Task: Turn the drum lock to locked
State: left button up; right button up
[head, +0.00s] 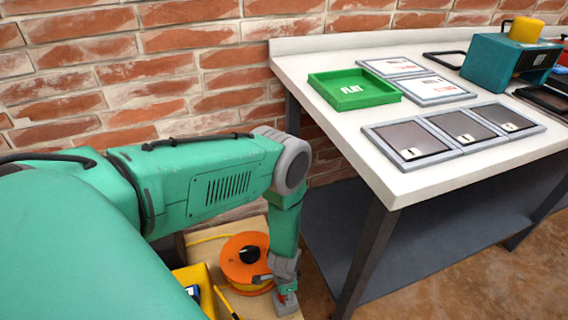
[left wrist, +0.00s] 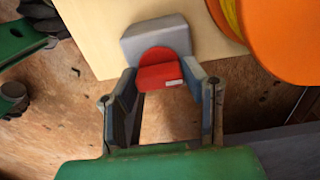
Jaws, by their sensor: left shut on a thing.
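The drum lock is a red knob (left wrist: 158,72) on a grey block (left wrist: 155,38), fixed to a pale wooden board beside the orange drum (left wrist: 285,42). In the head view the orange drum (head: 240,267) lies on the board, with the red knob (head: 291,298) at its lower right. My left gripper (left wrist: 163,80) reaches down to the knob and is shut on it, one finger at each side. In the head view this gripper (head: 286,286) hides part of the lock. A small white mark shows on the knob. My right gripper is not in view.
A white workbench (head: 300,60) stands to the right, with a dark lower shelf (head: 330,225). It carries a green tray (head: 352,90), framed panels and a teal box (head: 500,60). A yellow bin (head: 200,285) is left of the drum. A brick wall is behind.

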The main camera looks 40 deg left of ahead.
pick_arm(q)
jog(key=shift+a+f, duration=0.1)
jog(key=shift+f, duration=0.05)
jog(key=shift+d, duration=0.35)
jog(key=shift+a+n, duration=0.2)
jog(key=shift+n, duration=0.4)
jog(key=shift+n+b, duration=0.3)
jog(key=shift+n, duration=0.1)
jog(key=n+b, duration=0.1)
jog(key=n, duration=0.2)
jog(key=shift+s, duration=0.1)
jog(key=n, duration=0.3)
jog(key=n+b, duration=0.1)
jog(key=n, duration=0.4)
jog(key=shift+n, duration=0.3)
jog(key=shift+n+b, duration=0.55)
jog(key=shift+n, duration=1.65)
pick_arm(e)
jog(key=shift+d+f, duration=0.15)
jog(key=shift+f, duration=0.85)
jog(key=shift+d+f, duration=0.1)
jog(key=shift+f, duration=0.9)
pick_arm(q)
jog(key=shift+d, duration=0.1)
